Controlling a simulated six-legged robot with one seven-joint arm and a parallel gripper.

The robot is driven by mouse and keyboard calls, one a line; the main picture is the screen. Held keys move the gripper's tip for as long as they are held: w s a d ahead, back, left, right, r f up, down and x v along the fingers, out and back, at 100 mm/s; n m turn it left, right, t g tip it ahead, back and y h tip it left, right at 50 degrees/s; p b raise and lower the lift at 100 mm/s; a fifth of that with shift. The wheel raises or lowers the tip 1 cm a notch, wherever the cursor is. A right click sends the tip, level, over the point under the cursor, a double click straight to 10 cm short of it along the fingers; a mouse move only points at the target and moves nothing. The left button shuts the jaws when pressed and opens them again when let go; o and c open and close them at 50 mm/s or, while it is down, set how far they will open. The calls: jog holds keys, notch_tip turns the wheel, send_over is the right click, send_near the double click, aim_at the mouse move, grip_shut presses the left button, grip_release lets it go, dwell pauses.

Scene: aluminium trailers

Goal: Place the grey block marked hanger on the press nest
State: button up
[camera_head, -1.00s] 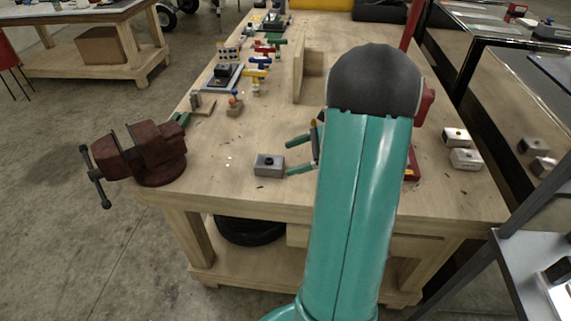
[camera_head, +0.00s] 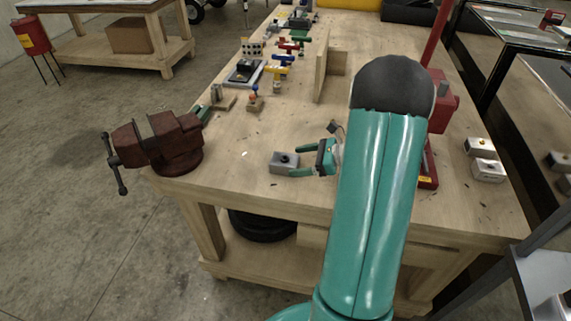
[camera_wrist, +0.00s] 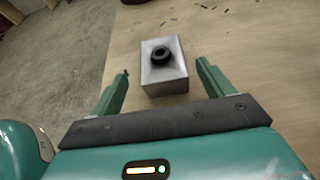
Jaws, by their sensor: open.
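The grey block (camera_head: 284,162) with a dark round knob on top sits upright on the wooden bench near its front edge. It shows in the wrist view (camera_wrist: 163,79), where its near end lies between my fingertips; no marking on it is legible. My gripper (camera_head: 297,160) is open and empty, close on the block's right side. In the wrist view my gripper (camera_wrist: 159,69) has one finger on each side of the block, with gaps. A red press (camera_head: 443,103) stands right of my arm. My arm hides part of its base, and I cannot make out the nest.
A dark red vise (camera_head: 165,146) stands at the bench's left corner. Two pale blocks (camera_head: 488,170) lie at the right edge. A wooden upright (camera_head: 321,78) and several small coloured parts (camera_head: 279,71) stand farther back. The wood around the grey block is clear.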

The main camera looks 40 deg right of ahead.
aim_at(291, 160)
jog(key=x, duration=0.4)
jog(key=shift+w+a+f, duration=0.1)
jog(key=shift+w, duration=0.25)
jog(key=shift+c, duration=0.2)
jog(key=c, duration=1.3)
jog(key=shift+c, duration=0.2)
